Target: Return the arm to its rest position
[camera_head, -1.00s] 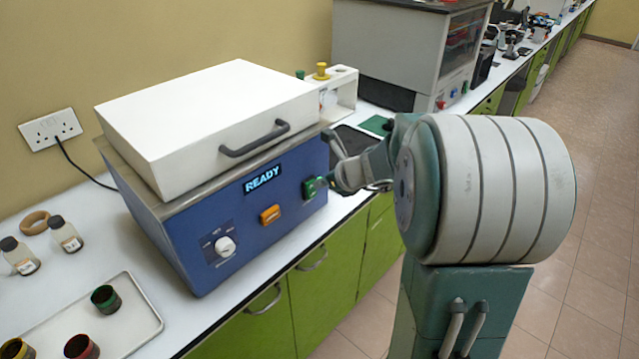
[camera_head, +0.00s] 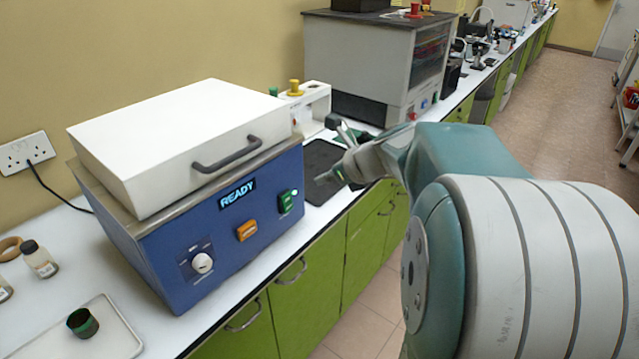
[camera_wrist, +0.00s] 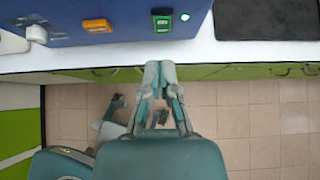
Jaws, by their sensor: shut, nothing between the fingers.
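My gripper (camera_head: 325,178) is shut and empty in the head view. It is apart from the blue machine (camera_head: 215,232), to the right of its front panel and near the bench's front edge. In the wrist view my gripper (camera_wrist: 160,68) points toward the bench edge with its fingers together, and nothing is between them. The machine's display reads READY, and its white lid (camera_head: 180,145) is down. A green button (camera_head: 287,201) with a lit lamp is on its front; the button also shows in the wrist view (camera_wrist: 162,22).
A dark mat (camera_head: 322,165) lies on the white bench right of the machine. A large grey cabinet (camera_head: 370,65) stands behind. A tray (camera_head: 105,335) with a green-rimmed cup (camera_head: 83,322) is at the lower left. Open tiled floor (camera_head: 555,130) lies at the right.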

